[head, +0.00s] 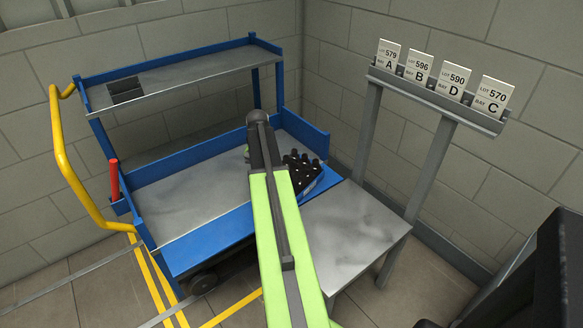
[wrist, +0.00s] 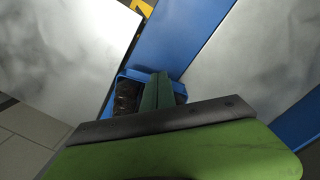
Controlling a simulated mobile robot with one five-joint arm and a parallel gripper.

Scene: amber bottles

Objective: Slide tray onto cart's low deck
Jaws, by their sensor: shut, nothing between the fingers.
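The tray (head: 322,184) is blue and holds several dark bottles (head: 303,170). It is at the right end of the cart's low deck (head: 205,200), by the grey metal stand (head: 360,225). I cannot tell whether it rests wholly on the deck. In the wrist view, the tray (wrist: 108,104) shows on both sides of my gripper (wrist: 158,78), whose green fingers are shut and empty in front of it. My arm hides part of the tray and deck in the head view. Contact between fingers and tray cannot be made out.
The cart's upper deck (head: 190,75) overhangs the back and carries a dark block (head: 125,91). A sign rack (head: 437,97) stands behind the stand. The deck's left part is clear.

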